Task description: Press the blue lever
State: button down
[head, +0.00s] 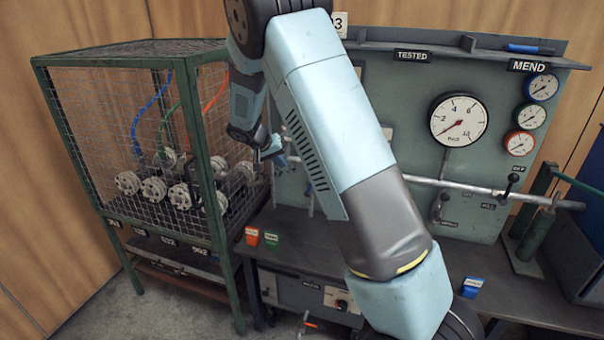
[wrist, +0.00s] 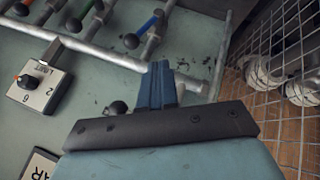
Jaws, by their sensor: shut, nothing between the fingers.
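In the wrist view the blue lever (wrist: 146,25) is a short blue bar ending in a black ball knob, on the grey-green panel near the top. A green lever (wrist: 86,9) stands to its left. My gripper (wrist: 162,70) is shut and empty, with its blue fingers together just below and right of the blue lever's knob. A gap shows between knob and fingertips in the picture; I cannot tell the depth. In the head view my gripper (head: 279,156) is between the mesh cage and the panel, and my arm hides the levers there.
The mesh cage (head: 217,150) with flanged pipes stands close to my gripper; its mesh (wrist: 285,60) is at right in the wrist view. A pale pipe (wrist: 110,58) crosses the panel. A dial box (wrist: 38,88) is at left. The bench (head: 520,300) holds small coloured blocks.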

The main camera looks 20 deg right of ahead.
jog(key=shift+s+a+f+n, duration=0.2)
jog(key=shift+f+n, duration=0.05)
jog(key=shift+n, duration=0.05)
jog(key=w+d+f, duration=0.2)
jog(key=d+f, duration=0.5)
jog(key=d, duration=0.2)
jog(key=shift+w+f, duration=0.35)
jog(key=shift+w, duration=0.05)
